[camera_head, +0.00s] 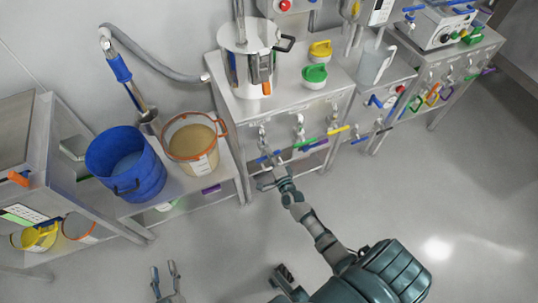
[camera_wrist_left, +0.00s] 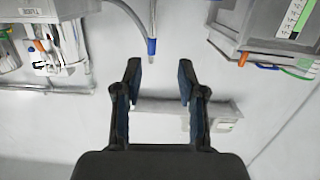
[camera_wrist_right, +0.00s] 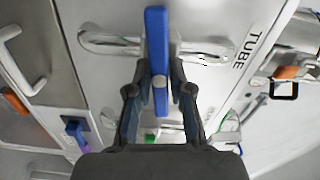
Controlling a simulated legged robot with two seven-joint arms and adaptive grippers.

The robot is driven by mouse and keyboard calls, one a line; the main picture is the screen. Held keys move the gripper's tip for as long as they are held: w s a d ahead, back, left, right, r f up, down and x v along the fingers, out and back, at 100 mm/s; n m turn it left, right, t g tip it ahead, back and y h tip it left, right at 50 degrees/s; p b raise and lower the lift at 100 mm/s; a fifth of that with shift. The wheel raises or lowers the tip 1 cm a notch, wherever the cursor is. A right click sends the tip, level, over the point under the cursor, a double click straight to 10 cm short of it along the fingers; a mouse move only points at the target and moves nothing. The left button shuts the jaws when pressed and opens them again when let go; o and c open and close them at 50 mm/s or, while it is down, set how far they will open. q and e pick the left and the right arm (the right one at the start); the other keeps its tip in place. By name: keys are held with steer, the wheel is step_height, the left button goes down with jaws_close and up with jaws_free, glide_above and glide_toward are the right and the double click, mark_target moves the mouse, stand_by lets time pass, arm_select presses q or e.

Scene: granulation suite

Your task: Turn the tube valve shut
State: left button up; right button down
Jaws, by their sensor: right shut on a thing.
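The tube valve's blue lever (camera_wrist_right: 157,45) stands upright in the right wrist view, in front of a horizontal metal pipe (camera_wrist_right: 205,52) beside a panel lettered TUBE. My right gripper (camera_wrist_right: 159,88) is shut on the lower part of this lever, one finger on each side. In the head view my right gripper (camera_head: 268,178) is at the front of the steel bench, just below the blue lever (camera_head: 268,158), and partly hides it. My left gripper (camera_head: 166,270) is open and empty over the floor at the bottom; its spread fingers also show in the left wrist view (camera_wrist_left: 160,78).
Green (camera_head: 305,143) and yellow (camera_head: 338,130) valve levers sit to the right on the same bench front. A blue bucket (camera_head: 125,162) and an orange-rimmed bucket (camera_head: 192,143) stand on the low shelf at left. The floor in front is clear.

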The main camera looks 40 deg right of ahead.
arm_select(q)
steer(key=shift+w+d+r+t, duration=0.1)
steer(key=shift+w+r+t, duration=0.05)
steer(key=shift+r+t, duration=0.35)
arm_select(e)
steer(key=shift+s+d+f+m, duration=0.15)
steer(key=shift+f+m, duration=0.1)
steer(key=shift+m, duration=0.75)
steer(key=c, duration=1.1)
jaws_free()
arm_select(q)
steer(key=shift+d+r, duration=0.1)
steer(key=shift+d, duration=0.05)
arm_select(e)
steer(key=shift+o, duration=0.3)
steer(key=shift+d, duration=0.1)
steer(key=v, duration=1.2)
